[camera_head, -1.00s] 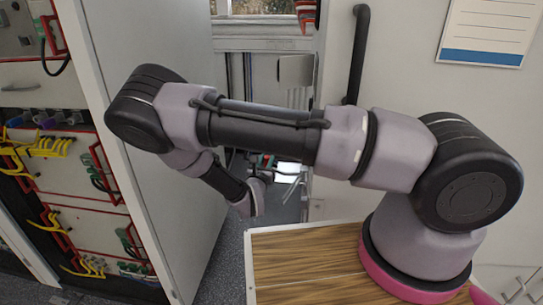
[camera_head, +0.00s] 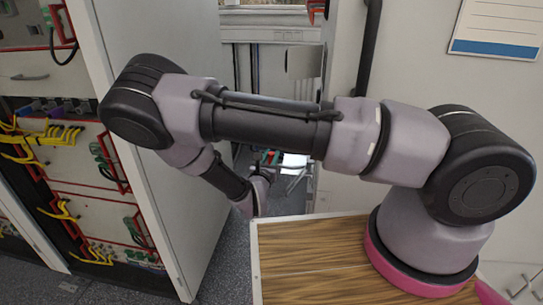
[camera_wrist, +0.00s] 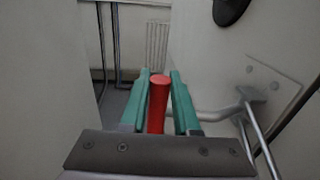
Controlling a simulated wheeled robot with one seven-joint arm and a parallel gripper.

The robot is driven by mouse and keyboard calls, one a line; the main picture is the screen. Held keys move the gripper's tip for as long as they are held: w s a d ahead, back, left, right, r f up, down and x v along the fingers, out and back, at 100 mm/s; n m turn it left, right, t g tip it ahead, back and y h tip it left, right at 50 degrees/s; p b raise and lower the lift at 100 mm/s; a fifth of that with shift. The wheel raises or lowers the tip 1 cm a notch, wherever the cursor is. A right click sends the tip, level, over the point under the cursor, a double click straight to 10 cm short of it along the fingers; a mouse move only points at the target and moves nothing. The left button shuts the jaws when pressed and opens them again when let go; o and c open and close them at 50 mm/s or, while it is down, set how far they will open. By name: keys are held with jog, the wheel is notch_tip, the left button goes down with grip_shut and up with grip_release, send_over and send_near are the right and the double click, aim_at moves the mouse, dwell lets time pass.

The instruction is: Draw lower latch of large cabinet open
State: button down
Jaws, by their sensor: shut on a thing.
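The latch shows in the wrist view as a red cylindrical grip (camera_wrist: 157,103) with a grey metal bar (camera_wrist: 215,116) running right to a bracket on a pale panel (camera_wrist: 225,60). My gripper (camera_wrist: 159,74) has its green fingers on either side of the red grip and is shut on it. In the head view my gripper (camera_head: 269,158) is small and low behind my forearm, and the latch cannot be made out clearly there. The black upright handle (camera_head: 371,50) is on the pale panel at right; its lower end shows in the wrist view (camera_wrist: 230,10).
A narrow gap with a chair (camera_head: 300,65) and window lies behind my gripper. A wood-topped surface (camera_head: 310,270) is below my arm.

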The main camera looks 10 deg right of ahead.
jog(key=c, duration=0.7)
grip_release()
jog(key=shift+s, duration=0.1)
jog(key=shift+o, duration=0.2)
jog(key=v, duration=1)
jog(key=shift+s+a, duration=0.2)
jog(key=shift+s, duration=0.15)
